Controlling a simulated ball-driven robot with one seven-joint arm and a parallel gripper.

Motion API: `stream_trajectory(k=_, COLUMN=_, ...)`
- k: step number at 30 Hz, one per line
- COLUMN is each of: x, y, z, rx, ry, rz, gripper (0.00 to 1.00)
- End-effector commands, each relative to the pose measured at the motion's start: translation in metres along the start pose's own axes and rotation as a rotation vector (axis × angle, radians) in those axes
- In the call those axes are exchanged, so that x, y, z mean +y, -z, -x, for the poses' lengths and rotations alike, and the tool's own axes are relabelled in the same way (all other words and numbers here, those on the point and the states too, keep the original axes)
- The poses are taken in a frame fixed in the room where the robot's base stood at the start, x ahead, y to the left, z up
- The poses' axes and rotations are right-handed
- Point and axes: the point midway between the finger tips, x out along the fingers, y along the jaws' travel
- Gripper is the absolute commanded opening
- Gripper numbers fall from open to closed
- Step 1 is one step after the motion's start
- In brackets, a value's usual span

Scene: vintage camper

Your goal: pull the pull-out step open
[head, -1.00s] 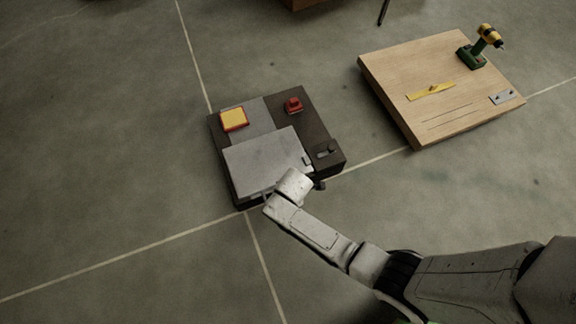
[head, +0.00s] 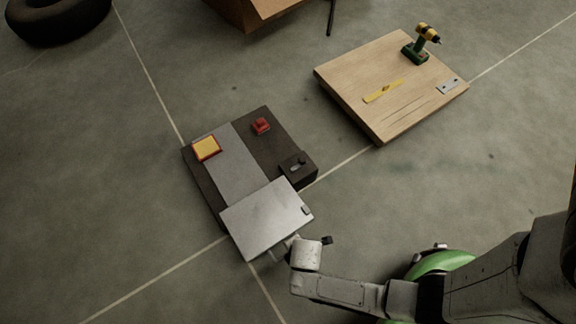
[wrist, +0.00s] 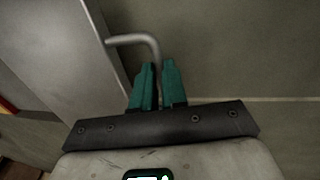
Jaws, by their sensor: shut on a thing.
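The pull-out step (head: 265,217) is a flat grey metal plate that sticks out past the front of its dark base unit (head: 227,157). In the wrist view the step (wrist: 62,50) fills the upper left, with a bent metal bar handle (wrist: 134,40) on its edge. My gripper (wrist: 158,70) has teal fingers shut on that handle. In the head view the gripper (head: 284,247) is at the step's near edge, and the wrist partly hides the handle.
A yellow-topped red block (head: 206,147), a small red object (head: 261,125) and a dark latch-like part (head: 296,166) sit on the base unit. A wooden board (head: 390,85) with a drill (head: 422,43) lies at upper right. Floor in front is clear.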

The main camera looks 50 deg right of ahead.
Motion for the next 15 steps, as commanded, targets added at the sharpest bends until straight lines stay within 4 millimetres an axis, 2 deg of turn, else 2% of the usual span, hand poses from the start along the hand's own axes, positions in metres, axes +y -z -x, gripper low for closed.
stream_trajectory(k=4, x=-0.0065, y=-0.0001, z=0.0016, rx=-0.001, ry=-0.001, rz=0.001, gripper=0.0)
stream_trajectory(k=13, x=-0.0068, y=0.0001, z=0.0013, rx=-0.001, ry=-0.002, rz=0.001, gripper=0.0)
stream_trajectory(k=14, x=-0.0068, y=0.0001, z=0.0013, rx=-0.001, ry=-0.002, rz=0.001, gripper=0.13)
stream_trajectory(k=15, x=-0.0068, y=0.0, z=0.0013, rx=-0.001, ry=-0.002, rz=0.001, gripper=0.17)
